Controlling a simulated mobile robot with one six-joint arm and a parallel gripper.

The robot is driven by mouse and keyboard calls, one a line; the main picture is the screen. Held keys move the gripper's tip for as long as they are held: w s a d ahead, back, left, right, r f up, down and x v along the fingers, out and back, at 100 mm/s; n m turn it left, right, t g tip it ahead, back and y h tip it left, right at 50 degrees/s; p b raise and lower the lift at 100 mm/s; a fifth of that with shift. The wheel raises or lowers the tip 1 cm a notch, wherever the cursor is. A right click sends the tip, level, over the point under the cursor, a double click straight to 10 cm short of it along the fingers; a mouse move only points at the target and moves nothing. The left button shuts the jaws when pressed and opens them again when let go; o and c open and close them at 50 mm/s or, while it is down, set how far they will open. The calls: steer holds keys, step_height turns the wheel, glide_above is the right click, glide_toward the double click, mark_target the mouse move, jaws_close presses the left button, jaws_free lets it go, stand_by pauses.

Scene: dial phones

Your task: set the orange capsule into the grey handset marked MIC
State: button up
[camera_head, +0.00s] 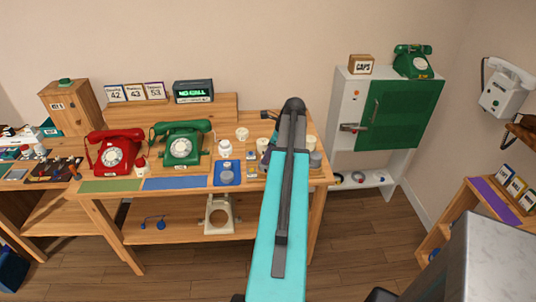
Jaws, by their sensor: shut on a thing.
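My arm's teal link (277,230) and dark upper link (291,150) rise from the bottom centre across the right part of the workbench. My gripper is not clearly visible; the arm covers the spot where it may be. I cannot make out the orange capsule. I cannot make out a grey handset marked MIC either. A red dial phone (115,151) and a green dial phone (182,146) stand on the workbench (205,160), left of my arm. Small grey and cream items (315,158) show just right of the arm, too small to identify.
A white jar (225,149) stands by a blue mat (174,183) and a green mat (110,185). A white cabinet with a green door (402,115) bears a CAPS box (360,64) and another green phone (413,62). Open floor (365,235) lies right of the bench.

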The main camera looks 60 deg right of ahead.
steer(key=shift+f, duration=0.15)
steer(key=o, duration=1)
steer(key=shift+b+v, duration=1.4)
steer(key=shift+v, duration=5.5)
